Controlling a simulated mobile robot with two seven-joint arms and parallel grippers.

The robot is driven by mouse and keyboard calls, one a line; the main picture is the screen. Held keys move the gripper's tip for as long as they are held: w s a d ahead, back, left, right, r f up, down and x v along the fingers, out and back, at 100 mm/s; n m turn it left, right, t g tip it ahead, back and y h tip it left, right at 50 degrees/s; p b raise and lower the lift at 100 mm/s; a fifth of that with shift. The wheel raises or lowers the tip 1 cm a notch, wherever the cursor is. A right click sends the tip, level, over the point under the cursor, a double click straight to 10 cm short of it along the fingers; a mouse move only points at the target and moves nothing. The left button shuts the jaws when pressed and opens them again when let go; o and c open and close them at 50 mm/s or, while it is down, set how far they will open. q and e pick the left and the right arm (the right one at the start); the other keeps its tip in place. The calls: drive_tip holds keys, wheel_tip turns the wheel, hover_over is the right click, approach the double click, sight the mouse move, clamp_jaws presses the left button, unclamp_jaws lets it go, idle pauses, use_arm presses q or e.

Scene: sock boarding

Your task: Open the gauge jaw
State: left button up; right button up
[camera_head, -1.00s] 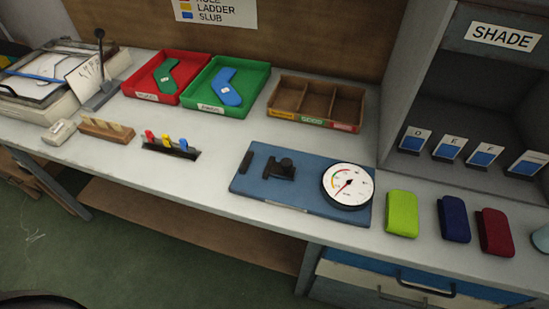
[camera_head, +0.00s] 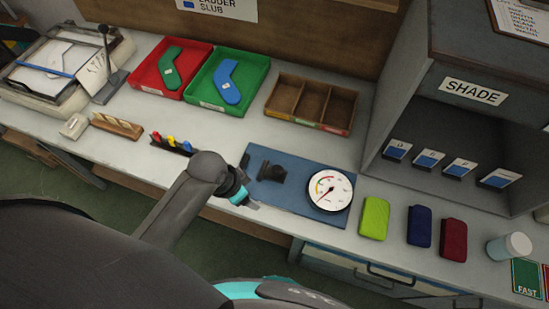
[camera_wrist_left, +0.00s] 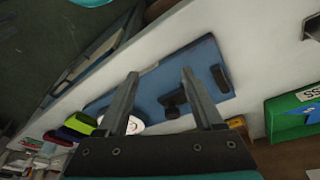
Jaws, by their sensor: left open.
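The gauge is a blue board (camera_head: 300,207) on the bench with a white round dial (camera_head: 329,190) at its right end. A black knob on a dark block (camera_head: 272,172) and a small black bar (camera_head: 245,161) sit at its left end. My left gripper (camera_head: 250,204) is at the board's front left corner, partly hidden by its wrist. In the left wrist view its two fingers (camera_wrist_left: 159,76) are apart and empty over the blue board (camera_wrist_left: 150,90). The black knob (camera_wrist_left: 172,101) shows between them, and the dial is mostly hidden behind one finger. My right gripper is out of view.
Lime (camera_head: 374,218), navy (camera_head: 419,226) and dark red (camera_head: 453,239) pads lie right of the gauge. A rack with coloured pegs (camera_head: 171,143) stands left of it. Red (camera_head: 146,86) and green (camera_head: 204,96) trays and a brown divided box (camera_head: 284,100) are behind.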

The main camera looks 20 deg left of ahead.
sight(277, 169)
use_arm(q)
drive_tip(key=w+a+r+m+g+h+p, duration=0.1)
drive_tip(key=w+r+m+p, duration=0.1)
drive_tip(key=w+r+m, duration=0.3)
drive_tip(key=w+r+m+h+p, duration=0.1)
drive_tip(key=w+r+m+p, duration=0.15)
drive_tip(key=r, duration=0.55)
drive_tip(key=b+x, duration=0.1)
drive_tip(key=x, duration=0.4)
drive_tip(key=b+x, duration=0.1)
drive_tip(key=x, duration=0.4)
drive_tip(key=b+x, duration=0.1)
drive_tip(key=x, duration=0.4)
drive_tip(key=shift+w+d, duration=0.2)
drive_tip(key=shift+w, duration=0.25)
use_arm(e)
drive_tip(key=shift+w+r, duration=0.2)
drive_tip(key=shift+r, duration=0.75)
use_arm(q)
clamp_jaws()
